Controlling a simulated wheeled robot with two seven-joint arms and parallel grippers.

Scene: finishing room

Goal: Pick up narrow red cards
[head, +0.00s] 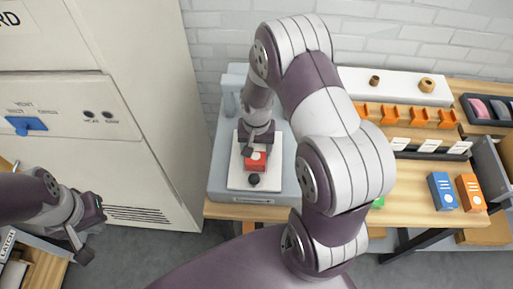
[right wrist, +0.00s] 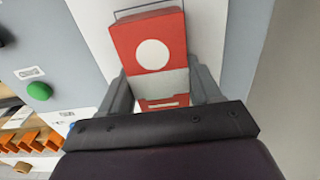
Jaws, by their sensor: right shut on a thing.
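A small red pack with a white dot, the only red card item I can make out, is in my right gripper (head: 256,148). In the head view the red pack (head: 253,163) is over the white plate (head: 236,180) of a grey machine. In the right wrist view the red pack (right wrist: 148,48) sits between the two grey fingers of the right gripper (right wrist: 162,95), its dotted face toward the camera. Whether it touches the plate is not clear. My left gripper (head: 88,230) is open and empty at the far left, away from the bench.
A blue box (head: 442,191) and an orange box (head: 470,192) stand on the wooden bench at right. An orange rack (head: 418,116) and a dark tray (head: 466,108) are behind. My right arm hides the bench's middle.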

